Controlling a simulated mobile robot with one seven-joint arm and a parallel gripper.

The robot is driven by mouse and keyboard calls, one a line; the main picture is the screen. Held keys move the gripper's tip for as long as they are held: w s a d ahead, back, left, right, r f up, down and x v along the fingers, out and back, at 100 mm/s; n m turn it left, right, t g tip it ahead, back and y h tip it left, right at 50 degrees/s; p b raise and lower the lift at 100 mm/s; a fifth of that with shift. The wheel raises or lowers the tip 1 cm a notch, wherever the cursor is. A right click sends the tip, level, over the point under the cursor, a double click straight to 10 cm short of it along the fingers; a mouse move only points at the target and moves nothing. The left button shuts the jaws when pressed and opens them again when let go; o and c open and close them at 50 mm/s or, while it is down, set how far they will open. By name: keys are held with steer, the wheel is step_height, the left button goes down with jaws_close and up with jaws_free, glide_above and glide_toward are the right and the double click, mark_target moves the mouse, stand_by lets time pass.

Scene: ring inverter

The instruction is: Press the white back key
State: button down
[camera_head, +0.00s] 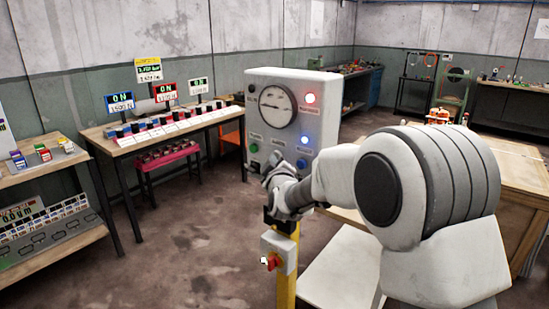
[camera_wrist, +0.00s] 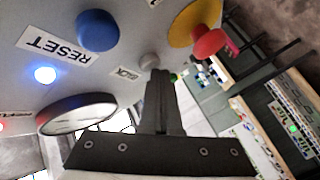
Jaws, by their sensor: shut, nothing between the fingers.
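The white back key (camera_wrist: 149,61) is a small pale round knob on the grey control panel (camera_head: 325,110). A small label beside it in the wrist view is hard to read. My gripper (camera_wrist: 161,74) is shut and empty, its fingertips pointing at the panel right at the key's lower edge in the picture. I cannot tell whether they touch it. In the head view my gripper (camera_head: 268,172) is at the panel's lower front, and the key cannot be made out there.
A blue button (camera_wrist: 98,31) labelled RESET, a lit blue lamp (camera_wrist: 45,75) and a round gauge (camera_wrist: 75,113) are close by on the panel. A red knob on a yellow disc (camera_wrist: 193,22) sticks out beside the key. A yellow post (camera_head: 286,270) carries a red switch (camera_head: 273,262).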

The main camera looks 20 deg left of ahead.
steer(key=shift+s+a, duration=0.25)
steer(key=shift+s, duration=0.6)
steer(key=s, duration=0.1)
steer(key=s+a, duration=0.1)
steer(key=s, duration=0.1)
steer(key=s+a+b, duration=0.1)
steer(key=shift+s, duration=0.3)
